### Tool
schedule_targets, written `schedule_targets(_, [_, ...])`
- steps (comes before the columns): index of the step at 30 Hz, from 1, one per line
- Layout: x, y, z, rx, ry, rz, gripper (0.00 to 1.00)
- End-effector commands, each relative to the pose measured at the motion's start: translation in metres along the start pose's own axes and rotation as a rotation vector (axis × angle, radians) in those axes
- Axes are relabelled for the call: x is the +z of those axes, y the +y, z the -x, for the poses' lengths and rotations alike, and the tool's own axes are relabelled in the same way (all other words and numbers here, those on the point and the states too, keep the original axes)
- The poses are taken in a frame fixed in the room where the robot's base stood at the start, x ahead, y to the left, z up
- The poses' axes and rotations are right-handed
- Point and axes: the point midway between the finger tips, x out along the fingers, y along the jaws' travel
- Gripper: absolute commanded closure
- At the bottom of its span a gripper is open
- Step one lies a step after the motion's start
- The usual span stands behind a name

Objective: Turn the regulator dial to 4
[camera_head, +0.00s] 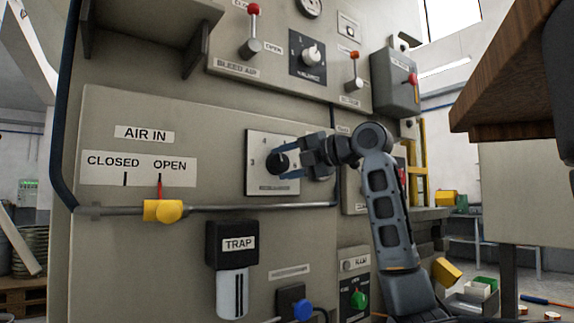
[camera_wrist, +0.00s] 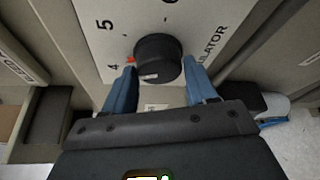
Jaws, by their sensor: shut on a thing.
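The regulator dial (camera_head: 275,163) is a round black knob on a white plate (camera_head: 258,142) on the beige panel. In the wrist view the dial (camera_wrist: 158,55) sits between my blue fingertips. My gripper (camera_wrist: 161,84) is shut on it, one finger on each side; it also shows in the head view (camera_head: 286,161), reaching in from the right. The numbers 4 and 5 show left of the dial in the wrist view. A small red mark (camera_wrist: 130,60) at the dial's left edge is beside the 4. I cannot tell whether it belongs to the knob.
The yellow air-in valve (camera_head: 163,211) and its pipe (camera_head: 240,208) run below left of the dial. The trap (camera_head: 232,243) hangs below. A wooden shelf (camera_head: 515,70) juts in at upper right.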

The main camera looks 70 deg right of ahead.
Motion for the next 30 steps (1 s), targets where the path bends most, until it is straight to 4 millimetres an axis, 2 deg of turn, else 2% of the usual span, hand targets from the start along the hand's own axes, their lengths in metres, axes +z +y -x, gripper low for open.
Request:
schedule_targets(12, [-0.001, 0.0001, -0.0013, -0.065, 0.002, 0.153, 0.74])
schedule_targets(27, [-0.0013, -0.0002, -0.0016, -0.072, 0.003, 0.167, 0.74])
schedule_targets(28, [-0.0013, -0.0002, -0.0017, -0.072, 0.003, 0.167, 0.42])
schedule_targets(30, [-0.0012, -0.0002, -0.0015, -0.071, 0.003, 0.167, 0.36])
